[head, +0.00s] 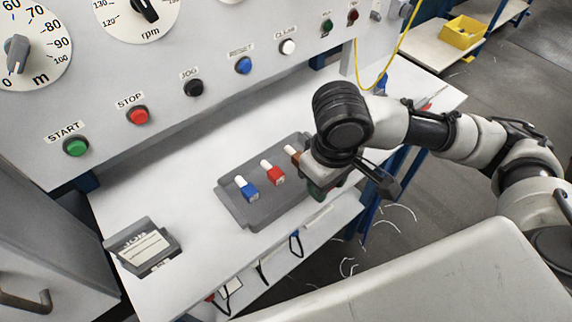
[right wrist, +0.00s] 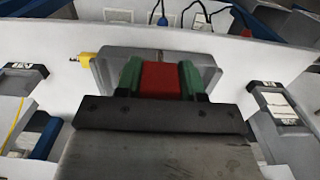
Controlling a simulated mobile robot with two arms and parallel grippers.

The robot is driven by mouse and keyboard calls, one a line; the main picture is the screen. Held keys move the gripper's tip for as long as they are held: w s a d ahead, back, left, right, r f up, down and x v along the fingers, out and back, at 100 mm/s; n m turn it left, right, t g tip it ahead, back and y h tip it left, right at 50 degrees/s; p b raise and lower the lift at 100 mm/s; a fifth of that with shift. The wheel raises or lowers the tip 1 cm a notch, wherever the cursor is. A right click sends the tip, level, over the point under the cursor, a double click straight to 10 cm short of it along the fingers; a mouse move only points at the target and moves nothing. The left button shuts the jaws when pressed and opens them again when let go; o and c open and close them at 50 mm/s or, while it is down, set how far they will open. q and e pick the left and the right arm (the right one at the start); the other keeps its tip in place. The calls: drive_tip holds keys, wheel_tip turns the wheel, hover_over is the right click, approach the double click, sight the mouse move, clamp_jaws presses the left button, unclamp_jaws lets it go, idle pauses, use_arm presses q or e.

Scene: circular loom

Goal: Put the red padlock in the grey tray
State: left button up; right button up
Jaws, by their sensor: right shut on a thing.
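My right gripper (right wrist: 160,82) is shut on a red block, the red padlock (right wrist: 161,80), which sits between its green fingertips. Only the padlock's flat face shows; its shackle is hidden. The grey tray (right wrist: 205,68) lies below and behind the held padlock in the right wrist view. In the head view, my right gripper (head: 316,188) is at the right end of the grey tray (head: 232,208), largely covered by its own wrist, and the held padlock cannot be made out clearly. I cannot tell whether it touches the tray. My left gripper is not in view.
A blue piece (head: 248,190) and a red piece (head: 273,173), each with a white end, are in the tray, with a brownish one (head: 292,153) beside my wrist. A grey labelled box (head: 142,248) stands at left. The button panel (head: 210,60) rises behind; white tabletop (head: 180,185) is free between.

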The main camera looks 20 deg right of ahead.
drive_tip(key=w+f, duration=0.2)
drive_tip(key=w, duration=0.1)
drive_tip(key=w+f, duration=0.2)
drive_tip(key=w, duration=0.1)
drive_tip(key=w+a+f, duration=0.1)
drive_tip(key=w+f, duration=0.1)
drive_tip(key=w, duration=0.1)
drive_tip(key=shift+w, duration=0.25)
drive_tip(key=shift+w+d+f, duration=0.1)
wheel_tip(320, 180, down, 3)
drive_tip(key=shift+f, duration=0.4)
use_arm(q)
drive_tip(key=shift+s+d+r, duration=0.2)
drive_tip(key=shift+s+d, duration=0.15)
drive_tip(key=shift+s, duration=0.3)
drive_tip(key=shift+p, duration=0.3)
use_arm(e)
drive_tip(key=shift+f, duration=0.1)
drive_tip(key=o, duration=1)
